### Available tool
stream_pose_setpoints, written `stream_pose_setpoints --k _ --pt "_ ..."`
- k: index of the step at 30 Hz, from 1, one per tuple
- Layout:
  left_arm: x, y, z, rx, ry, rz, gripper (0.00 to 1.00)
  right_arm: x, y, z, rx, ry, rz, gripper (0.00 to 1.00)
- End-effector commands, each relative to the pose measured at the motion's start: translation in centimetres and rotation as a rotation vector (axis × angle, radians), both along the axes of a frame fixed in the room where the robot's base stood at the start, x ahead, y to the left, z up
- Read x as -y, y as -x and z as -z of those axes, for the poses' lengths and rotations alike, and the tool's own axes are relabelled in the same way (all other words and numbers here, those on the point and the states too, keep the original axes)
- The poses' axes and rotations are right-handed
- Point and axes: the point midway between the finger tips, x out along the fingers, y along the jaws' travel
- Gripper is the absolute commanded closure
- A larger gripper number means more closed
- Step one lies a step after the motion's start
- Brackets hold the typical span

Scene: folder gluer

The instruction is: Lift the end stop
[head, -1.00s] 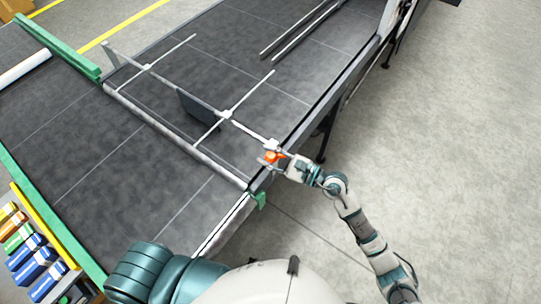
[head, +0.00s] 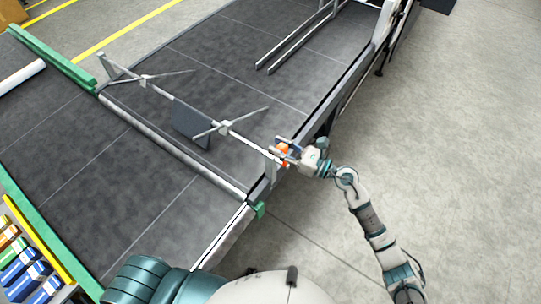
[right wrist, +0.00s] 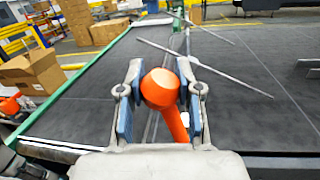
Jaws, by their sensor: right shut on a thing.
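The end stop (head: 225,128) is a pale crossbar spanning the dark conveyor in the head view, with thin rods and a dark plate (head: 192,124) clamped to it. The plate is tilted and the rods point up off the belt. An orange handle (head: 283,153) is at the bar's near end, and its rounded end also shows in the right wrist view (right wrist: 160,90). My right gripper (head: 288,154) is shut on this handle, with blue-padded fingers on either side of it.
The conveyor belt (head: 120,185) is clear around the bar. A roller (head: 170,145) crosses the belt beneath it. Green frame rails (head: 55,55) edge the left side. Bins (head: 25,270) stand at lower left. Open floor (head: 440,160) lies to the right.

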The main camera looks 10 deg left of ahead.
Motion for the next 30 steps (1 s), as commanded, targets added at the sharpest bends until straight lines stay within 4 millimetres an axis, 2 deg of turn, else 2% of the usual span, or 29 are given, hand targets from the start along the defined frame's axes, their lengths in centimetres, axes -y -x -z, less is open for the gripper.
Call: stream_pose_setpoints --k 3,18,30 --pt "-0.1 0.0 0.3 0.0 -0.001 -0.001 1.0 0.9 -1.7 0.1 -0.104 -0.032 0.008 1.0" --pt "-0.1 0.1 1.5 -0.001 -0.001 -0.002 1.0 3.2 -7.7 1.3 -0.545 -0.191 0.012 1.0" --pt "-0.1 0.1 2.2 -0.002 -0.001 -0.001 1.0 4.3 -10.4 3.1 -0.789 -0.278 0.014 1.0"
